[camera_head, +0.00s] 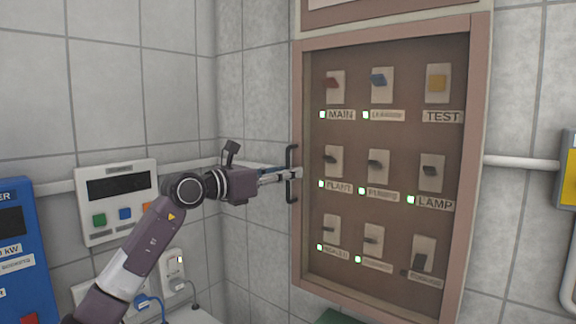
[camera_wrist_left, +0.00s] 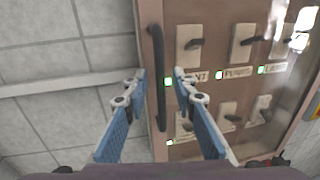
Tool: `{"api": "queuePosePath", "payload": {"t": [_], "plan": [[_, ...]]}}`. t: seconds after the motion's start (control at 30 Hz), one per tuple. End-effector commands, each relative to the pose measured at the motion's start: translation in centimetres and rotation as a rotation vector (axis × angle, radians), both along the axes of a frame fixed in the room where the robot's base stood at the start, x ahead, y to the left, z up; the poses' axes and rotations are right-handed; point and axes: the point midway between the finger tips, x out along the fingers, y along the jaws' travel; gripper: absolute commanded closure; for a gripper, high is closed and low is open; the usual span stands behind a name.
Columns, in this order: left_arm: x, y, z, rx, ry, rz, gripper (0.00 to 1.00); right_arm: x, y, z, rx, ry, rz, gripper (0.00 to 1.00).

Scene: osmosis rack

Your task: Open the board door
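The board (camera_head: 382,160) is a brown framed panel on the wall, with a door front over rows of switches; the door looks shut. Its handle (camera_head: 291,172) is a black vertical bar on the left edge of the frame. My left gripper (camera_head: 296,173) is at the middle of the handle. In the left wrist view my left gripper (camera_wrist_left: 160,88) has its two blue fingers apart, with the handle (camera_wrist_left: 156,75) passing between the fingertips. I cannot tell whether either finger touches it. My right gripper is not in view.
A white control box (camera_head: 119,200) with coloured buttons hangs on the left wall, beside a blue box (camera_head: 30,250). Sockets with cables (camera_head: 172,278) are low on the left.

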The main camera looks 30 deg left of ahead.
Motion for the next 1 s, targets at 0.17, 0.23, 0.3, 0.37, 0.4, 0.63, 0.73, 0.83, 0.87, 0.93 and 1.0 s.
{"api": "queuePosePath", "payload": {"t": [0.17,0.23,0.3,0.37,0.4,0.63,0.73,0.83,0.87,0.93,1.0], "plan": [[0.55,-0.21,-0.06,-0.001,0.0,-0.001,0.75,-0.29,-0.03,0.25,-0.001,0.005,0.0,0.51],[0.55,-0.2,-0.1,-0.001,0.0,-0.001,0.75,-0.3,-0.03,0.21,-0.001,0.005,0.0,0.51],[0.54,-0.2,-0.1,-0.001,0.0,-0.001,0.75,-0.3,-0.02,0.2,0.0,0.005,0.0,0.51],[0.53,-0.2,-0.09,-0.001,0.0,-0.001,0.78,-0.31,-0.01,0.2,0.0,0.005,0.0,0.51],[0.53,-0.2,-0.09,-0.001,0.0,-0.001,0.83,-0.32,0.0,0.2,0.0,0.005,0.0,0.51],[0.51,-0.18,-0.08,-0.001,0.0,-0.001,1.0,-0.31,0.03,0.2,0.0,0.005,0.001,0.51],[0.5,-0.18,-0.07,-0.001,0.0,-0.001,1.0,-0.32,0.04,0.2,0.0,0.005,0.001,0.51],[0.5,-0.18,-0.07,-0.001,0.0,-0.001,1.0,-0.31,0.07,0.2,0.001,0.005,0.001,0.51],[0.5,-0.18,-0.07,-0.001,0.0,-0.001,1.0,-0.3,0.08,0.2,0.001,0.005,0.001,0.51],[0.5,-0.19,-0.07,-0.001,0.0,-0.001,1.0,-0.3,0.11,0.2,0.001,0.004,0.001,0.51],[0.49,-0.27,-0.06,-0.001,0.0,-0.002,1.0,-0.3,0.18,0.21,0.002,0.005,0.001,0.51]]}}
